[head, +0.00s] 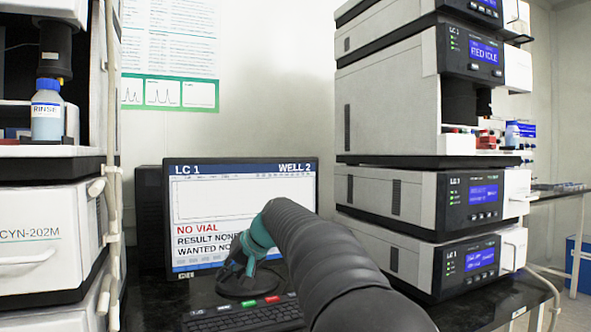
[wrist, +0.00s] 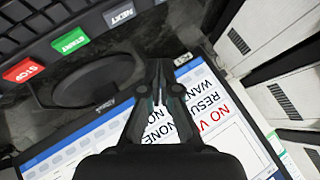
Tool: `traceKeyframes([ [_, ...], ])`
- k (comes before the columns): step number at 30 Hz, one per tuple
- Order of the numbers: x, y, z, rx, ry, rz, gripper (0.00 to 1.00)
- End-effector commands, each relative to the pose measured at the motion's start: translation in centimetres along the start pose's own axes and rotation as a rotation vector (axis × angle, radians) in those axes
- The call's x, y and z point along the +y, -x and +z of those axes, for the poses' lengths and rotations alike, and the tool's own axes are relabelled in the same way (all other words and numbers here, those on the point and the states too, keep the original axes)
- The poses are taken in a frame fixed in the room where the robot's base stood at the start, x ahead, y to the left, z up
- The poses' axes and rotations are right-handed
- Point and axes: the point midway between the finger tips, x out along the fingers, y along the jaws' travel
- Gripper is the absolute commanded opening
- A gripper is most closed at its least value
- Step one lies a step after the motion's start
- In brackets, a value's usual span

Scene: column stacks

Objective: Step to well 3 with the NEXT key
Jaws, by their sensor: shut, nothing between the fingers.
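The monitor (head: 200,200) reads LC 1, WELL 2, NO VIAL; its result and wanted lines are partly hidden by my arm. It also fills the lower part of the wrist view (wrist: 70,145). A keyboard (head: 245,315) lies in front of it, partly hidden by my arm. In the wrist view a grey NEXT key (wrist: 119,15), a green START key (wrist: 70,41) and a red STOP key (wrist: 24,69) line its edge. My gripper (wrist: 160,66) is shut and empty. It is apart from the NEXT key, pointing down between screen and keyboard.
The monitor's round black base (wrist: 93,80) lies close behind the keys. Stacked instrument modules (head: 395,200) stand right of the monitor. Another stack with a RINSE bottle (head: 47,115) stands at the left. The dark bench (head: 150,312) is clear left of the keyboard.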

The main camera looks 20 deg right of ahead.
Motion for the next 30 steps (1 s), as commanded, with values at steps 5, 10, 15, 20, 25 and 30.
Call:
traceKeyframes([
  [5,0.0,0.0,0.0,0.0,0.0,0.0,0.0],
  [10,-0.9,1.2,-0.9,0.002,0.002,-0.001,0.0],
  [15,-2.0,2.8,-2.0,0.002,0.002,0.0,0.0],
  [20,-1.9,2.7,-1.9,0.0,0.0,0.0,0.0],
  [25,-1.9,2.6,-1.9,0.0,0.0,0.0,0.0],
  [30,-1.5,2.1,-1.5,0.0,0.0,0.0,0.0],
])
